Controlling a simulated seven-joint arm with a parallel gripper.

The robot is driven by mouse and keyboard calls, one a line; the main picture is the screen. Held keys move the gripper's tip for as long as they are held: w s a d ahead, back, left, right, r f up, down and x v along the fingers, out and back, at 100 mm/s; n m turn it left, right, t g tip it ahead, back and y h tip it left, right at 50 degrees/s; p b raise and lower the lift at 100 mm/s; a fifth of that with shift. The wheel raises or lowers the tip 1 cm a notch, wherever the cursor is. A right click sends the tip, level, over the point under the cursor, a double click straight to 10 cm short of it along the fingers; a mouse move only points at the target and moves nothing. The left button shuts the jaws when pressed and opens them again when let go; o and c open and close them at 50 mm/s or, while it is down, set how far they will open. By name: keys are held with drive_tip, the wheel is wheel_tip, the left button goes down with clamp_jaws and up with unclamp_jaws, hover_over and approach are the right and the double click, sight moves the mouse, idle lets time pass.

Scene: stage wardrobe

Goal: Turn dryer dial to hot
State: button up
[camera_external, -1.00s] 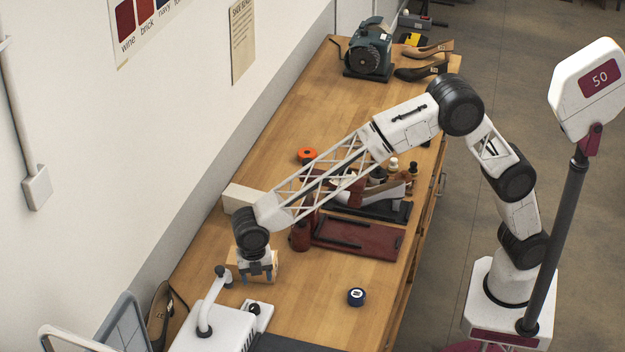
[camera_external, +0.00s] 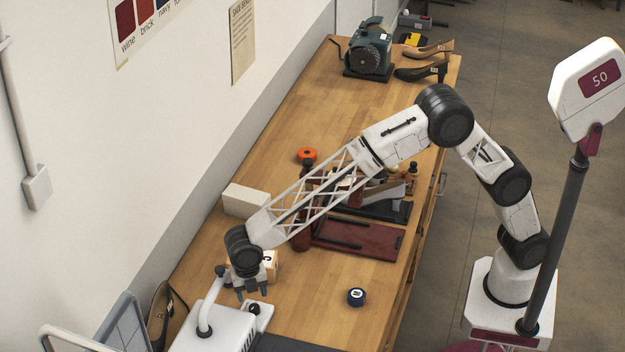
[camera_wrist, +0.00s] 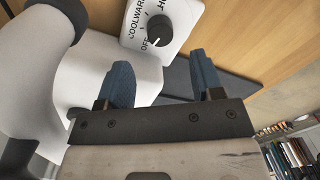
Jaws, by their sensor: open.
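The white dryer (camera_external: 212,330) stands at the near end of the bench, with a bent white pipe on top. Its dial (camera_external: 254,309) is a black knob on a small white plate at the dryer's right side. In the wrist view the dial (camera_wrist: 158,27) shows beyond the fingertips, with OFF, COOL, WARM and a partly hidden H-word around it. The knob's white mark lies on the side near OFF. My gripper (camera_external: 252,294) is open and empty, just above and beside the dial. Its blue fingers (camera_wrist: 160,66) are apart and not around the knob.
The bent pipe (camera_external: 211,300) stands close left of my gripper. Bare bench lies between the tin and dryer.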

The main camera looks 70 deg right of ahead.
sight(254, 307)
drive_tip(key=shift+s+d+f, duration=0.1)
drive_tip(key=shift+s+f, duration=0.05)
drive_tip(key=shift+f, duration=3.1)
drive_tip(key=c, duration=0.9)
